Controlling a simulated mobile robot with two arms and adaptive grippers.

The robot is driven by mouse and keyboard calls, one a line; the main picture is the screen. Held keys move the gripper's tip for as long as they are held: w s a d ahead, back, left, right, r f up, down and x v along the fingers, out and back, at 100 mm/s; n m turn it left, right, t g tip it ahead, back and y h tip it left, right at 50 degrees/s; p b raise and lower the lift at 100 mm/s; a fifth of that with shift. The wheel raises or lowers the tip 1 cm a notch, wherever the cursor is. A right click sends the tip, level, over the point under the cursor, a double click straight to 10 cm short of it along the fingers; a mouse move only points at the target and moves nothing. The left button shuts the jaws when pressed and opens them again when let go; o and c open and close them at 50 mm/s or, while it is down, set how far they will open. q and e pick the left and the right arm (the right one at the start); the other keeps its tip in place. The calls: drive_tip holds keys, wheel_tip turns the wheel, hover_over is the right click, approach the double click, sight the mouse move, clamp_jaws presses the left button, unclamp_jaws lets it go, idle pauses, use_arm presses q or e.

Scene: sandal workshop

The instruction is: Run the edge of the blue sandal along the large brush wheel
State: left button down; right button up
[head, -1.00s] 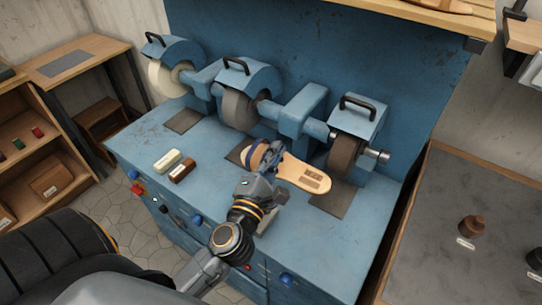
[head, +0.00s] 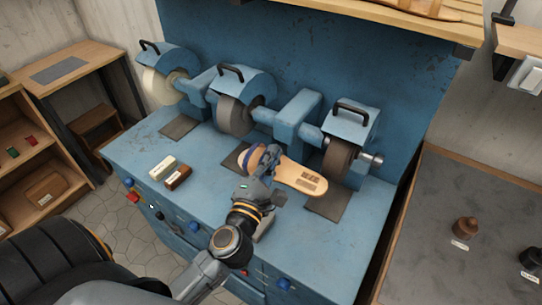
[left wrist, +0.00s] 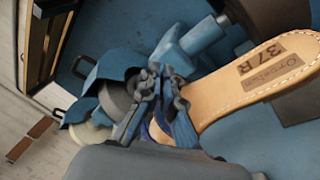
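The blue sandal has a tan sole (head: 302,179) with a dark label and a blue strap (head: 250,157). In the left wrist view the fingers (left wrist: 158,105) close around the strap area, and the sole (left wrist: 250,80) reads "37 R". Three hooded wheels stand behind: a cream one (head: 160,86), a grey one (head: 233,115) and a dark brown one (head: 337,157). The sole appears apart from the brown wheel. My right gripper is not in view.
The blue bench (head: 140,146) carries a pale bar (head: 163,167) and a brown bar (head: 178,178) left of the gripper. Dark mats lie below the wheels. The bench's left front is mostly clear.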

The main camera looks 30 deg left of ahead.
use_arm(q)
drive_tip(key=shift+w+r, duration=0.15)
drive_tip(key=shift+w, duration=0.15)
idle(0.6)
drive_tip(key=shift+d, duration=0.2)
idle(0.6)
drive_tip(key=shift+d+p, duration=0.35)
drive_tip(key=shift+d, duration=0.25)
drive_tip(key=shift+s+d, duration=0.1)
drive_tip(key=shift+d, duration=0.15)
drive_tip(key=shift+d, duration=0.55)
drive_tip(key=shift+s+d, duration=0.1)
drive_tip(key=shift+d, duration=0.15)
idle(1.1)
drive_tip(key=shift+d+r, duration=0.1)
drive_tip(key=shift+d, duration=0.5)
drive_tip(key=shift+s+d, duration=0.1)
drive_tip(key=shift+d, duration=0.2)
drive_tip(key=shift+s+d, duration=0.1)
drive_tip(key=shift+d, duration=0.45)
